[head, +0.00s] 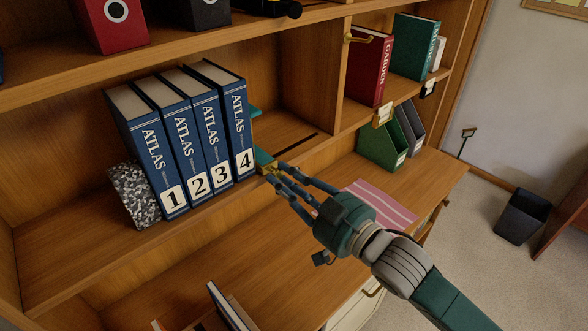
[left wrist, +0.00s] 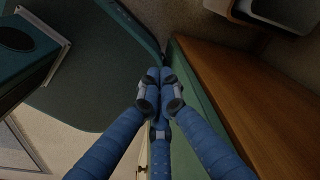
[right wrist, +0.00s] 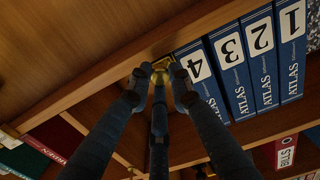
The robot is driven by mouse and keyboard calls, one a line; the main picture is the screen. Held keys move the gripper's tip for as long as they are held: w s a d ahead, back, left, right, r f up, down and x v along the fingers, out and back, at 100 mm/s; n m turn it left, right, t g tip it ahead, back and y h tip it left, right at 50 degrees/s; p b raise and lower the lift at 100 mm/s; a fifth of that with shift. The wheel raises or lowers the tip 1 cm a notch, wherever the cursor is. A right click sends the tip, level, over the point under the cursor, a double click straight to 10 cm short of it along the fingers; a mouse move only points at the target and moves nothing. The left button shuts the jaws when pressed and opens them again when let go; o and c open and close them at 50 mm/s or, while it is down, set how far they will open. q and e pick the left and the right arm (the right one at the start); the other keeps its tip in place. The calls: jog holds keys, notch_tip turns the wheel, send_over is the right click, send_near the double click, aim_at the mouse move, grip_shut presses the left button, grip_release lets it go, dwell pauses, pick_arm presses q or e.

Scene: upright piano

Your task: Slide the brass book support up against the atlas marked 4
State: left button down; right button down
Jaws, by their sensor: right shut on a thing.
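Blue atlases stand in a row on the shelf, numbered 1 to 4 from left to right. The atlas marked 4 (head: 240,122) is the rightmost and also shows in the right wrist view (right wrist: 195,66). Just right of its foot is the brass book support, with a brass knob (head: 267,168) and teal parts; the knob shows in the right wrist view (right wrist: 160,76). My right gripper (head: 271,170) is shut on the knob. I cannot tell whether the support touches atlas 4. My left gripper (left wrist: 160,86) is shut, seen only in its wrist view, with nothing visible between its fingers.
A speckled bookend (head: 133,195) stands left of atlas 1. A dark slot (head: 297,143) runs along the shelf right of the support. A shelf divider (head: 312,75) stands farther right. A pink striped cloth (head: 385,203) lies on the lower surface.

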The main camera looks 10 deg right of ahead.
jog(key=shift+s+a+r, duration=0.25)
jog(key=shift+a+r, duration=0.05)
jog(key=shift+r, duration=0.05)
jog(key=c, duration=1.6)
grip_release()
jog(key=shift+a+f, duration=0.1)
jog(key=shift+f, duration=0.05)
jog(key=shift+s, duration=0.1)
pick_arm(q)
jog(key=shift+w+d+r, duration=0.1)
jog(key=shift+d, duration=0.2)
pick_arm(e)
jog(key=v, duration=1.2)
